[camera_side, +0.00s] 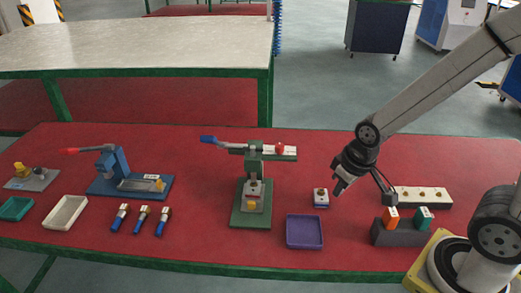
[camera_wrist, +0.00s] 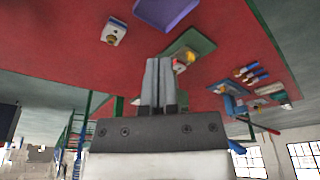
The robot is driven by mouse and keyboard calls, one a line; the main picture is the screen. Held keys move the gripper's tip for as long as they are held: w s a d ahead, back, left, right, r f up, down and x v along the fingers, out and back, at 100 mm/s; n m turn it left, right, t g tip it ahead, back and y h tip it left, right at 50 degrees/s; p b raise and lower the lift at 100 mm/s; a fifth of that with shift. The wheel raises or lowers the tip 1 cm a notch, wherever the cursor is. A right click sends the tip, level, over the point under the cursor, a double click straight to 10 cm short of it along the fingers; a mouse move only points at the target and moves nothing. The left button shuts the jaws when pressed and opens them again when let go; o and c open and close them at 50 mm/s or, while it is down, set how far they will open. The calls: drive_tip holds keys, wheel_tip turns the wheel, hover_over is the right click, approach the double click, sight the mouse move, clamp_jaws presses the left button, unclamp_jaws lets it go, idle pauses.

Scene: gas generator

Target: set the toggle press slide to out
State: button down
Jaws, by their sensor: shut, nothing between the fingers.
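A green press (camera_side: 250,199) with a blue-tipped lever (camera_side: 209,139) stands at the middle of the red bench. Its green base carries a grey block with a yellow part at the front. A blue press (camera_side: 130,180) with a red-tipped lever (camera_side: 70,151) stands further left; I cannot tell which is the toggle press. How far either slide is out is unclear. The wrist view shows the green press (camera_wrist: 190,44) just right of the fingertips and the blue press (camera_wrist: 233,104) further right. My gripper (camera_side: 339,188) is shut and empty, right of the green press and above the bench.
A small white block (camera_side: 321,198) sits just left of my gripper. A purple tray (camera_side: 304,231) lies in front of it. A dark holder (camera_side: 397,234) and a white strip (camera_side: 423,197) stand to the right. Several blue-ended parts (camera_side: 142,219) lie between the presses.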

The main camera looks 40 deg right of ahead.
idle(0.3)
drive_tip(key=shift+c, duration=2.2)
unclamp_jaws()
drive_tip(key=shift+w, duration=0.25)
drive_tip(key=shift+o, duration=0.2)
drive_tip(key=shift+w+a, duration=0.1)
drive_tip(key=shift+w, duration=0.25)
drive_tip(key=m+g, duration=0.2)
drive_tip(key=m, duration=0.6)
hover_over(251, 202)
drive_tip(key=s, duration=0.1)
drive_tip(key=f, duration=0.9)
drive_tip(key=shift+d+f, duration=0.3)
drive_tip(key=shift+w+a+f+m+g, duration=0.3)
drive_tip(key=shift+w+f+m, duration=0.15)
drive_tip(key=shift+f+m, duration=0.1)
drive_tip(key=shift+f, duration=3.9)
drive_tip(key=shift+c, duration=0.2)
